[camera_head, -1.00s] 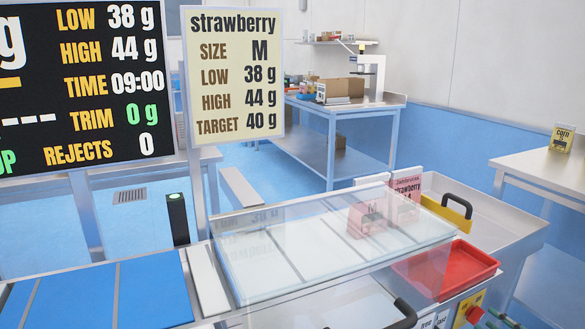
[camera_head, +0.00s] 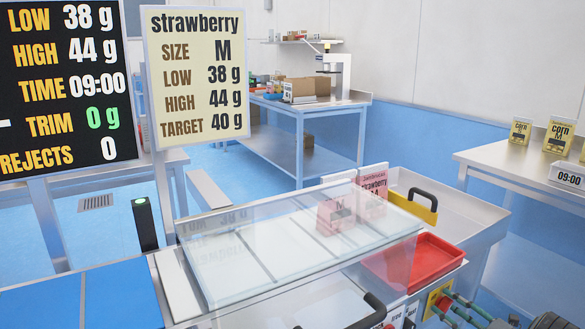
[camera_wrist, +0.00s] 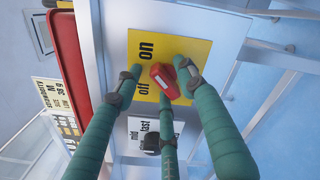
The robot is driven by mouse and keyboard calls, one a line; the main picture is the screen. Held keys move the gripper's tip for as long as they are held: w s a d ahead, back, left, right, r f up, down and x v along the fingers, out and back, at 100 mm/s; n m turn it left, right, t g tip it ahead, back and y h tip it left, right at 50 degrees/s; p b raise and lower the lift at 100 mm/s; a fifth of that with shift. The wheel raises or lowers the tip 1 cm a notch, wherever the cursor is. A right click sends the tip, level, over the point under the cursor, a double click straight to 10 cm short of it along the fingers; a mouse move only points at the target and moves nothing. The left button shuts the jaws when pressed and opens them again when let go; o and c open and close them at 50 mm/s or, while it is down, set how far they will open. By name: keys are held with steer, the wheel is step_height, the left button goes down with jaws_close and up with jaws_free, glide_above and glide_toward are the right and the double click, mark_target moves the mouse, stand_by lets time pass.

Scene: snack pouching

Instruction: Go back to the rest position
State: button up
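My gripper (camera_head: 462,309) is at the lower right of the head view, in front of the machine's control panel. Its three teal fingers (camera_wrist: 160,92) fill much of the wrist view and are spread apart. The red knob (camera_wrist: 165,82) on the yellow on/off plate (camera_wrist: 147,48) shows between the fingertips. The fingers are not closed around anything. In the head view the red knob (camera_head: 443,303) is beside the fingertips.
A red tray (camera_head: 436,258) sits just above the panel, by the clear cover (camera_head: 300,240). A black handle (camera_head: 362,312) lies to the left. Pink strawberry pouches (camera_head: 372,184) stand behind. A side table (camera_head: 490,158) with corn pouches is at the right.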

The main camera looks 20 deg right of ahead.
steer(key=n, duration=0.3)
steer(key=shift+a+n, duration=0.2)
steer(key=shift+n, duration=0.2)
steer(key=n, duration=0.5)
steer(key=shift+f+b, duration=0.1)
steer(key=shift+b, duration=0.2)
steer(key=shift+s, duration=0.1)
